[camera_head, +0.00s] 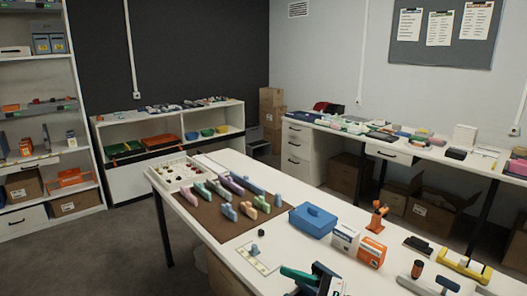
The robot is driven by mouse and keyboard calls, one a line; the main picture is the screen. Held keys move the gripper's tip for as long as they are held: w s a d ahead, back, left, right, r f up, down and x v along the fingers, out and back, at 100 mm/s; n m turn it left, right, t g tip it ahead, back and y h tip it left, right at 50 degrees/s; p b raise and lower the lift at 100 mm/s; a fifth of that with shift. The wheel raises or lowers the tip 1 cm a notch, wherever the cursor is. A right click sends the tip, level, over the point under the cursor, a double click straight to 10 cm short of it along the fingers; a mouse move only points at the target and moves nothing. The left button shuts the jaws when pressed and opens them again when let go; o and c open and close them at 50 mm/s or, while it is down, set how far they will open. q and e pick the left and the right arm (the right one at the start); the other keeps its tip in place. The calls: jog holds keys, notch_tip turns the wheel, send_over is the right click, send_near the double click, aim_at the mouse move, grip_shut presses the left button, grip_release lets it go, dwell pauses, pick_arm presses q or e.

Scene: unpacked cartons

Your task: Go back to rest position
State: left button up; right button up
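Neither of my grippers shows in the head view, and no arm of mine can be made out. The white work table (215,232) stands in front of me, running from the middle left to the lower right. On it lie a brown mat (200,212) with several small coloured blocks, a white compartment tray (180,172) and a blue box with a handle (313,220). Teal and dark items (315,278) at the bottom edge are cut off by the frame.
An orange-and-white box (371,252), an orange figure-like item (378,216) and a yellow tool (464,266) crowd the table's right part. A shelf unit (87,150) stands left, a low cabinet (122,180) behind. Grey floor (110,250) is open at lower left.

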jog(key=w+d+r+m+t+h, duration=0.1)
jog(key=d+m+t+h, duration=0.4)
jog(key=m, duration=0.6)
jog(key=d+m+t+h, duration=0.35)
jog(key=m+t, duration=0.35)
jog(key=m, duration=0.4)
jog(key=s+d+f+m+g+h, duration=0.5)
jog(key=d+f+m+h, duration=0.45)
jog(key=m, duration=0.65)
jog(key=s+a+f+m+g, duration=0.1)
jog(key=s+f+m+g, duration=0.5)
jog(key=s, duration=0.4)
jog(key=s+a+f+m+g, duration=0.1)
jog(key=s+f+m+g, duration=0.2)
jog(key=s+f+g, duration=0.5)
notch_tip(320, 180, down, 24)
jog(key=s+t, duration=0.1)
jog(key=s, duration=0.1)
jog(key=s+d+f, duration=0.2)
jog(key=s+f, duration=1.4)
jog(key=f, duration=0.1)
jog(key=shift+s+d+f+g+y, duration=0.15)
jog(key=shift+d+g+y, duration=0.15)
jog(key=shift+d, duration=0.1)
